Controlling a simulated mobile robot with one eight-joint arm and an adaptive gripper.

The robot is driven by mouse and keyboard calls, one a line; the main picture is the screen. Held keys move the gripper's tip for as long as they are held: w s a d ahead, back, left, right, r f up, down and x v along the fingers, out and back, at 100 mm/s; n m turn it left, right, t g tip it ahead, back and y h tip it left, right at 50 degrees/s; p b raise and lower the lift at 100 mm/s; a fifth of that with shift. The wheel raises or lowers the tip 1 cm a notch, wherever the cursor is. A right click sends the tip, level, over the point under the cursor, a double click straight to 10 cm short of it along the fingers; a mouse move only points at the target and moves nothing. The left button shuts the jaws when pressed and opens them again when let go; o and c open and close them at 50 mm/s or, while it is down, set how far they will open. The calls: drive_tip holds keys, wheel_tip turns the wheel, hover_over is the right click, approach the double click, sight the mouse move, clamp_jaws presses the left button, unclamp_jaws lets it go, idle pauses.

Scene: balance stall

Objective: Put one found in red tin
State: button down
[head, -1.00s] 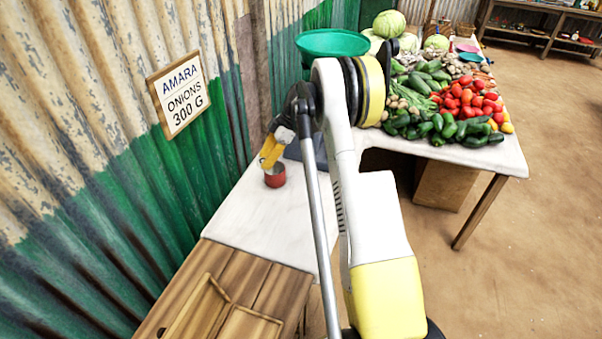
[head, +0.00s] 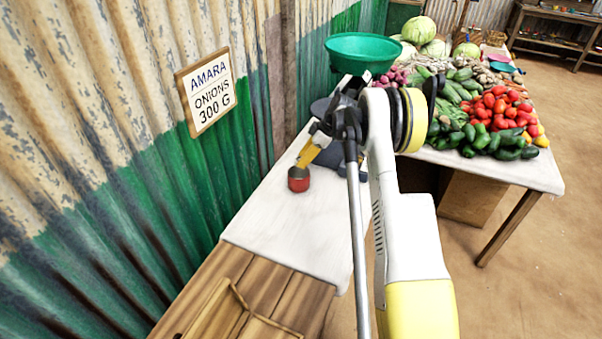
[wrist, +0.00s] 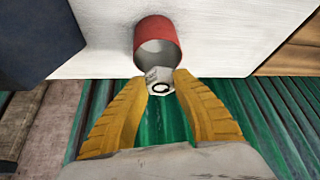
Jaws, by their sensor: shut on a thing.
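The red tin (head: 298,184) stands upright on the white-topped table against the corrugated wall. It also shows in the wrist view (wrist: 155,30), its open mouth facing my gripper. My gripper (wrist: 160,88) has its yellow fingers shut on a small grey, nut-like piece (wrist: 158,74) with a dark ring mark on its face. The piece is at the near edge of the tin's mouth in the wrist view. In the head view my gripper (head: 301,166) is right above the tin. Whether the piece touches the rim, I cannot tell.
A sign (head: 207,91) reading "AMARA ONIONS 300 G" hangs on the wall. A green pan (head: 362,50) stands behind my arm. A wooden tray (head: 235,312) lies at the near end. Vegetables, including tomatoes (head: 500,108), cover the right table. White tabletop (head: 285,232) before the tin is clear.

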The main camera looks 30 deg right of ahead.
drive_tip(key=shift+w+a+f, duration=0.25)
drive_tip(key=shift+f, duration=0.2)
wheel_tip(320, 180, down, 4)
drive_tip(key=shift+r+b, duration=0.15)
drive_tip(key=shift+b, duration=0.8)
drive_tip(key=shift+r, duration=0.1)
drive_tip(key=shift+s+f+b, duration=0.1)
drive_tip(key=shift+f+b, duration=0.3)
drive_tip(key=shift+f, duration=0.1)
drive_tip(key=shift+f, duration=0.1)
